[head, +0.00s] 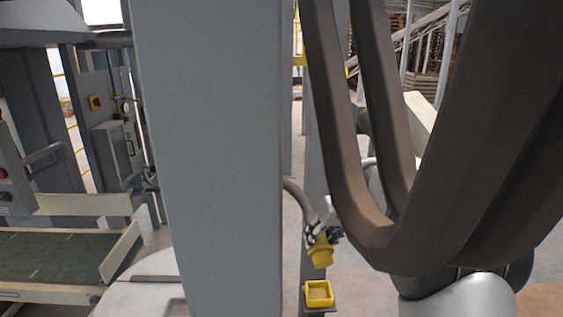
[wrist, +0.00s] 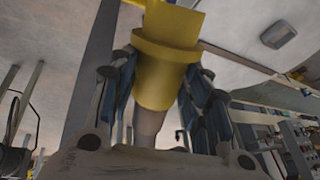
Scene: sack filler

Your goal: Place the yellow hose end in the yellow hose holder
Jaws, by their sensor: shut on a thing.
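The yellow hose end (head: 320,252) is in my gripper (head: 322,232), with a brown hose (head: 297,192) leading from it up to the left behind the grey post. In the wrist view the yellow hose end (wrist: 165,65) sits between the two fingers of my gripper (wrist: 160,85), which is shut on it. The yellow hose holder (head: 319,293) is a square, open-topped socket at the bottom of the head view. The hose end is above the holder and apart from it, slightly tilted. My fingers are partly hidden in the head view.
A wide grey post (head: 210,150) stands just left of the holder. Thick brown cables (head: 350,190) hang in front of my arm on the right. A green conveyor (head: 60,255) and a control panel (head: 105,120) are at the left.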

